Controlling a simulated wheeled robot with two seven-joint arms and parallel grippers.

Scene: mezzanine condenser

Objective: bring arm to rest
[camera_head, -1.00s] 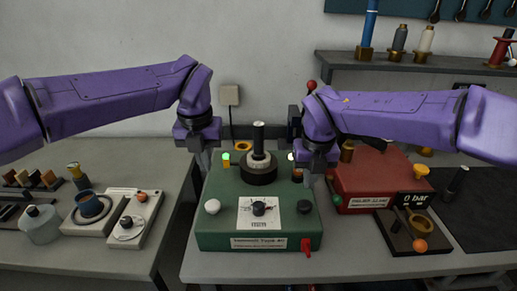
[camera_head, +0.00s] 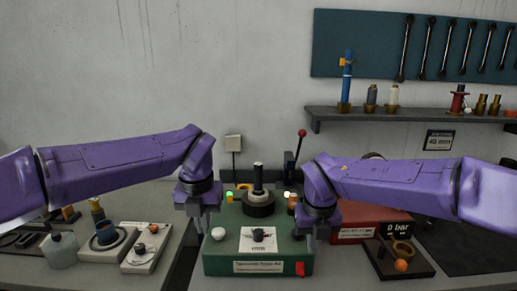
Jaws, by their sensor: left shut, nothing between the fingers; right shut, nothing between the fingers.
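My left arm (camera_head: 110,170) comes in from the left, and my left gripper (camera_head: 203,225) points down at the left side of the green box. It is shut and empty. My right arm (camera_head: 395,185) comes in from the right, and my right gripper (camera_head: 311,245) points down at the right side of the green box. It is also shut and empty. The green box (camera_head: 225,264) stands between them with a dial, a black knob, a white knob and a red switch. I cannot tell whether either gripper touches it.
A red box (camera_head: 352,232) and a dark gauge stand (camera_head: 385,265) sit to the right. A grey-white device (camera_head: 147,247) and a jar (camera_head: 60,250) stand on the left table. A shelf (camera_head: 420,117) with bottles and a tool board (camera_head: 350,30) are on the wall behind.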

